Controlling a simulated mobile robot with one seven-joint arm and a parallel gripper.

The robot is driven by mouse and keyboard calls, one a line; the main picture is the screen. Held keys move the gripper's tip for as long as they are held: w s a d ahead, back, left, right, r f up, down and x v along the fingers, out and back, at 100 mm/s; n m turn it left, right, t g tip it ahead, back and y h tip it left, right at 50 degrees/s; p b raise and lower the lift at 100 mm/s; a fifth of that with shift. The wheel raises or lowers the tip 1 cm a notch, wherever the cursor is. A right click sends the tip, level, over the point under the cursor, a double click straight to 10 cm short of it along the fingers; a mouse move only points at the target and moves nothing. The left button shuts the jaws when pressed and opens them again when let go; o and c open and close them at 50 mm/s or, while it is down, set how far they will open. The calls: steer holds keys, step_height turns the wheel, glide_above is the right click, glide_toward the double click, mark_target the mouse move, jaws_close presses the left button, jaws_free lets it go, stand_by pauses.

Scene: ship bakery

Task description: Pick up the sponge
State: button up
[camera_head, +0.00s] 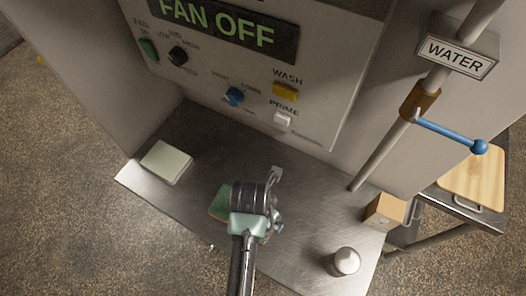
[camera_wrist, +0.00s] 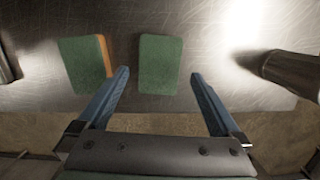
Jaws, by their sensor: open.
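Two green-topped blocks lie on the steel counter. One, a sponge with an orange side (camera_wrist: 83,64), is left of my fingers in the wrist view; a green block with a brownish edge (camera_head: 219,202) also shows left of my gripper in the head view. The other green block (camera_wrist: 160,62) shows between my two blue fingers in the wrist view, with only its green top visible. My gripper (camera_wrist: 160,74) is open, with a gap on both sides of that block. In the head view my gripper (camera_head: 258,205) hangs over the counter and hides much of the blocks.
A pale rectangular block (camera_head: 167,161) lies on the counter (camera_head: 300,225) at left. A cardboard-coloured box (camera_head: 385,211) and a whitish cylinder (camera_head: 344,262) stand at right. A control panel (camera_head: 250,75) rises behind, and a pipe with a blue lever (camera_head: 448,133) stands at right.

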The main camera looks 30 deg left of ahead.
steer(key=shift+w+f+p, duration=0.1)
steer(key=shift+f+p, duration=0.4)
steer(key=shift+f, duration=1.95)
steer(key=c, duration=1.2)
